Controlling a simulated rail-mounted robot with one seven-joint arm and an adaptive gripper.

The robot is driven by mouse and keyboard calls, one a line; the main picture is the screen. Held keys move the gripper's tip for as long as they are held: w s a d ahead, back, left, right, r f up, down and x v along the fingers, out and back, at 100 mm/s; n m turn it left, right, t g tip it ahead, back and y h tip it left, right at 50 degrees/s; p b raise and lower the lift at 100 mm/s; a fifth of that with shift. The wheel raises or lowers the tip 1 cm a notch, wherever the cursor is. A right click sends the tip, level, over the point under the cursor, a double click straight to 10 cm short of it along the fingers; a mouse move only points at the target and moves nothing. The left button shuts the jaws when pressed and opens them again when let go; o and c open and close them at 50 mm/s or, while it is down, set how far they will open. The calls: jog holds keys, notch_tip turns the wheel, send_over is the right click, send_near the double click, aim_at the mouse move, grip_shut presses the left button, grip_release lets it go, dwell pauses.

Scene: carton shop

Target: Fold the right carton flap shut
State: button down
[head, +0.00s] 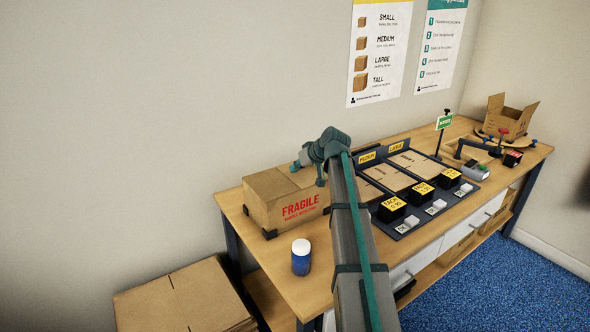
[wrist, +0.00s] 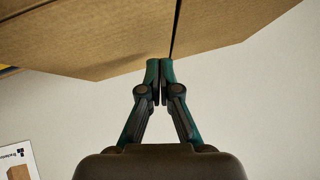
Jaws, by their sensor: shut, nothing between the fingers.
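The brown carton (head: 262,213) with red FRAGILE print stands at the table's left end. Its left top flap (head: 268,184) looks about flat. The right flap (head: 305,177) is partly hidden behind my arm, and its exact angle is hard to tell. My gripper (head: 295,166) is over the carton's top, near the seam. In the wrist view, my gripper (wrist: 160,64) is shut and empty, its fingertips at the edge of the cardboard (wrist: 100,45), beside a narrow dark gap between two panels. I cannot tell whether they touch.
A blue bottle with a white lid (head: 301,257) stands in front of the carton. A dark tray (head: 425,212) of flat cartons and black boxes lies to the right. An open carton (head: 511,118) stands at the far end. Flat cardboard (head: 185,298) is stacked at lower left.

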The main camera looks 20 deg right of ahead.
notch_tip(320, 180, up, 3)
jog(key=shift+r+p, duration=0.2)
jog(key=shift+p, duration=0.6)
jog(key=a+v, duration=0.2)
jog(key=v, duration=0.8)
jog(key=shift+s+r+b, duration=0.15)
jog(key=shift+s+b, duration=0.05)
jog(key=shift+b, duration=0.2)
